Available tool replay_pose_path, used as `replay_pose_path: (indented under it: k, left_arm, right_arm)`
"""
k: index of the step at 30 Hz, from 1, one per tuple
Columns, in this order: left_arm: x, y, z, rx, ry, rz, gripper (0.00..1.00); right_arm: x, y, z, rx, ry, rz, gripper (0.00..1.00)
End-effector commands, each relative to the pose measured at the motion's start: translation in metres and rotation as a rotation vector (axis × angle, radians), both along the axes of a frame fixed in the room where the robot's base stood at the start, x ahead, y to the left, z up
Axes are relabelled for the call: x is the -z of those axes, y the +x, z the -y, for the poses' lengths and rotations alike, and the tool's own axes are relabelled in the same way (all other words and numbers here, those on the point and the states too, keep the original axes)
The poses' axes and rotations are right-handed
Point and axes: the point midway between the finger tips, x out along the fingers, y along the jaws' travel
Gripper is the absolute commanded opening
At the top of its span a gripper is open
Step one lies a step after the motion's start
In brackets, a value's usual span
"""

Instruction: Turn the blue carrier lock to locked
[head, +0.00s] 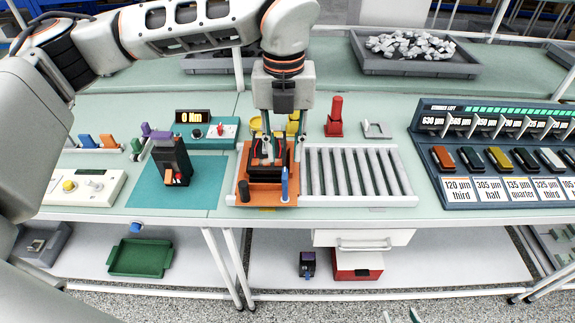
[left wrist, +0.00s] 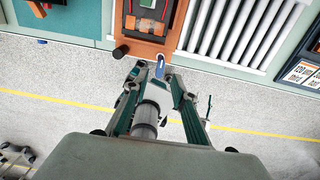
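The orange carrier (head: 262,195) sits at the left end of the roller track, with a dark device (head: 266,150) on it. The upright blue carrier lock (head: 284,184) is at its front right. In the left wrist view, the blue lock (left wrist: 160,67) shows just beyond and between my left fingertips. My left gripper (head: 283,155) is over the carrier; its fingers (left wrist: 156,78) are spread and hold nothing. I cannot tell whether they touch the lock. Only two fingertips of my right gripper (head: 401,316) show at the bottom edge, apart and with nothing visible between them.
Rollers (head: 355,173) extend right of the carrier. A black breaker-like unit (head: 172,160) stands on a teal mat (head: 138,192) to the left. A red stand (head: 335,118) is behind the rollers. A labelled rack (head: 500,150) fills the right side. The bench's front edge is close to the carrier.

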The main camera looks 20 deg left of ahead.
Motion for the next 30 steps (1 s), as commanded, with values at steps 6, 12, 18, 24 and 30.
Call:
replay_pose_path:
  k: [6,12,18,24,30]
  left_arm:
    - [0.034,-0.002,0.0,0.003,-0.002,-0.006,0.26]
    - [0.059,-0.001,0.001,0.004,-0.003,-0.003,0.26]
    - [0.068,-0.001,0.001,0.004,-0.004,-0.003,0.26]
    - [0.068,-0.001,0.001,0.004,-0.004,-0.002,0.26]
    - [0.068,-0.001,0.001,0.004,-0.004,-0.002,0.0]
  right_arm:
    - [-0.004,-0.001,0.0,0.0,0.0,-0.003,0.4]
    - [-0.006,-0.002,0.001,0.001,-0.002,-0.005,0.4]
    - [-0.003,-0.003,0.004,0.004,-0.007,-0.012,0.4]
    - [-0.002,-0.003,0.004,0.006,-0.007,-0.013,0.4]
    - [-0.003,-0.003,0.004,0.006,-0.006,-0.011,0.4]
